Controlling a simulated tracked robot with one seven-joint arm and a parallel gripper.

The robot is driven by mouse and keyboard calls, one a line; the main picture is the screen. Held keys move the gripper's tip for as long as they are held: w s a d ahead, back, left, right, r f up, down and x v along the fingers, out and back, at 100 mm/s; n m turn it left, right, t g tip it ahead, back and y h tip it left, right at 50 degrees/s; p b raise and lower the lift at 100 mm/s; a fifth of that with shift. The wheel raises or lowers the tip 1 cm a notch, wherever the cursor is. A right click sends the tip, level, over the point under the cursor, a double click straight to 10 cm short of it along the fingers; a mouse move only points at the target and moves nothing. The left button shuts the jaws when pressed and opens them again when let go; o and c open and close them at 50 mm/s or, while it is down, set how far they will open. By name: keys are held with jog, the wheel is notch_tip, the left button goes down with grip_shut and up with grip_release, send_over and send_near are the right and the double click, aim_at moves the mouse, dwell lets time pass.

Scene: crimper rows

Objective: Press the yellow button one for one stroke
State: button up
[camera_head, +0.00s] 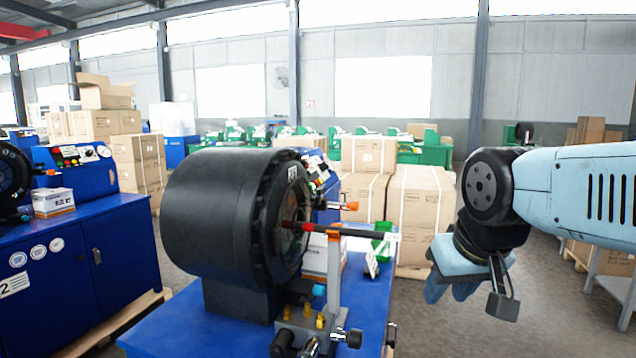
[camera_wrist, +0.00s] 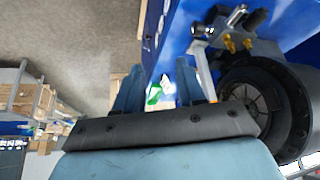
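A blue crimping machine with a black round head (camera_head: 225,205) stands in the middle of the head view. Its control panel (camera_head: 318,172) is partly hidden behind the black head; small coloured buttons show there, too small to single out the yellow one. The left machine's control panel (camera_head: 80,156) also carries small coloured buttons, red and yellowish among them. My gripper (camera_head: 452,290) hangs to the right of the middle machine, apart from it, fingers downward. In the wrist view, the two blue fingers of my gripper (camera_wrist: 158,85) stand apart with nothing between them.
A rod (camera_head: 345,232) on an orange-topped stand juts right from the black head. Brass fittings (camera_head: 308,313) sit on the blue table's front. Cardboard boxes (camera_head: 420,205) stand behind. Grey floor is free around my gripper's right side.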

grip_shut()
dwell(0.8)
